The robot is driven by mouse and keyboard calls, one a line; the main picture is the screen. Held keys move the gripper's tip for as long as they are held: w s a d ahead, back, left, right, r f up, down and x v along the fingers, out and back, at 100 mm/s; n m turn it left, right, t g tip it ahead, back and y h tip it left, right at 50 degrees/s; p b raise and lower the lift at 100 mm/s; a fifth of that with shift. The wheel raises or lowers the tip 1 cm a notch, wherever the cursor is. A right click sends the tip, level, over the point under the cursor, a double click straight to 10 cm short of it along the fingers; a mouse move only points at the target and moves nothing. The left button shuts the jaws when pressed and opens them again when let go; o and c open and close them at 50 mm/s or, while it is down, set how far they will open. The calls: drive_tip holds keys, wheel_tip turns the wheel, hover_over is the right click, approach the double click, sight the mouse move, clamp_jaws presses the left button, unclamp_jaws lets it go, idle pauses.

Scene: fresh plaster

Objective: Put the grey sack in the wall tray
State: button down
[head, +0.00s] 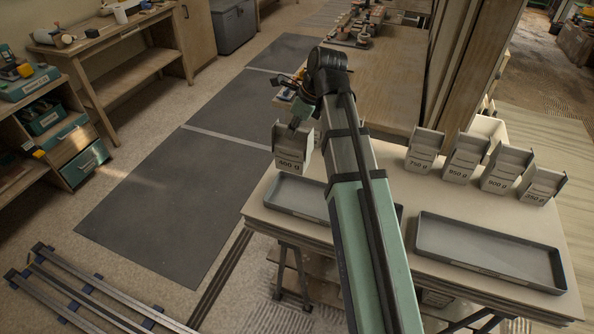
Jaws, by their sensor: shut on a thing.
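My gripper (297,122) is shut on a grey sack (291,158) with a printed weight label, near the left end of the pale worktable. The sack hangs upright beneath it, seemingly above the table. A shallow grey tray (298,194) lies just below and to the right of the sack in the picture; my arm hides part of it. A second, larger grey tray (490,250) lies on the right of the table. Both look empty where visible. Their front labels are too small to read, so I cannot tell which is the wall tray.
Several similar grey sacks with weight labels (466,158) stand along the table's back right. A white container (488,130) is behind them. A wooden bench (385,75) with tools stands beyond the table. Dark floor mats (160,200) lie to the left, with floor rails (90,295) at lower left.

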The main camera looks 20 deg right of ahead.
sight(308, 141)
wheel_tip(308, 141, down, 14)
drive_tip(key=shift+f+p, duration=0.25)
drive_tip(key=shift+p, duration=0.65)
drive_tip(key=shift+f, duration=0.1)
drive_tip(key=c, duration=1.2)
unclamp_jaws()
drive_tip(key=b+v, duration=0.1)
drive_tip(key=v, duration=1.1)
drive_tip(key=shift+b, duration=0.3)
